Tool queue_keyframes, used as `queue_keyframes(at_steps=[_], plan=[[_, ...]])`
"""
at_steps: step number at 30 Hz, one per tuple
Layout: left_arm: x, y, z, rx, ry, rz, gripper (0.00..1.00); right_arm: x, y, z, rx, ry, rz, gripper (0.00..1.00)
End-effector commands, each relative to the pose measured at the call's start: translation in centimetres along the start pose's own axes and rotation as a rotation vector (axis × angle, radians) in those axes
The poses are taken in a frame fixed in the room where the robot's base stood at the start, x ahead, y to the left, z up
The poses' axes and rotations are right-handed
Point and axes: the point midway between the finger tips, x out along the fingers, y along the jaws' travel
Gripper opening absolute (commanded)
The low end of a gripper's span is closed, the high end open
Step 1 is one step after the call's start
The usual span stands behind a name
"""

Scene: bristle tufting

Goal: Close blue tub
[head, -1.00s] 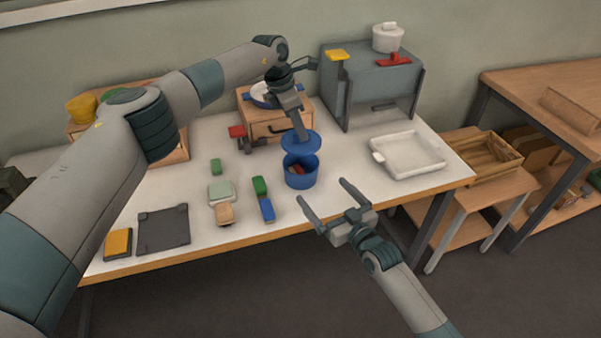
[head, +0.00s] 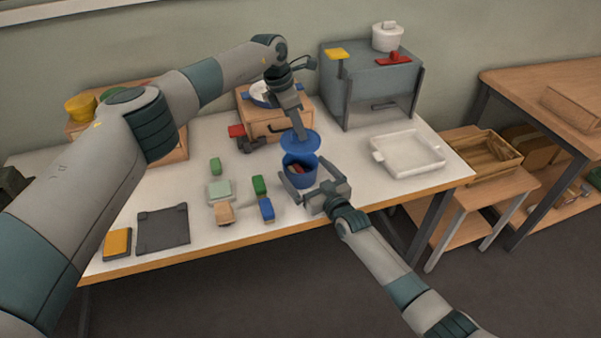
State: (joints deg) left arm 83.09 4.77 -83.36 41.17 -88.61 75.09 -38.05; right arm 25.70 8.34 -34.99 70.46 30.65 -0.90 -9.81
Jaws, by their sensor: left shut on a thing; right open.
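The blue tub (head: 299,178) stands on the white table, with something red and other small contents showing inside. Its blue lid (head: 306,143) is held above and behind the tub's opening, leaving the front of the opening uncovered. My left gripper (head: 301,134) is shut on the lid from above. My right gripper (head: 307,179) is open, with its fingers on either side of the tub near its front. I cannot tell whether the fingers touch the tub wall.
Green (head: 259,185) and blue (head: 267,209) blocks lie left of the tub. A white tray (head: 433,172) lies to the right. A wooden drawer box (head: 289,121) and a grey cabinet (head: 360,95) stand behind. The table's front edge is close to my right gripper.

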Motion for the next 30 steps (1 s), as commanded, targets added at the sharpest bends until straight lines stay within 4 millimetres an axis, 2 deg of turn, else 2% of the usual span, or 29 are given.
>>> queue_keyframes(at_steps=[6, 15, 22, 26, 30], plan=[[0.0, 0.0, 0.0, 0.0, 0.0, 0.0, 0.0, 1.0, 0.0, 0.0, 0.0, 0.0, 0.0, 1.0], [0.0, 0.0, 0.0, 0.0, 0.0, 0.0, 0.0, 1.1, 0.0, 0.0, 0.0, 0.0, 0.0, 1.0], [0.0, 0.0, 0.0, 0.0, 0.0, 0.0, 0.0, 1.0, 0.0, 0.0, 0.0, 0.0, 0.0, 0.45], [0.2, 0.0, -0.1, 0.0, 0.0, -0.001, 0.0, 1.0, 0.0, 0.0, 0.0, -0.001, 0.0, 0.43], [1.4, -0.1, -0.5, -0.001, 0.0, -0.002, 0.0, 1.0, 0.0, 0.0, 0.0, -0.001, 0.0, 0.43]])
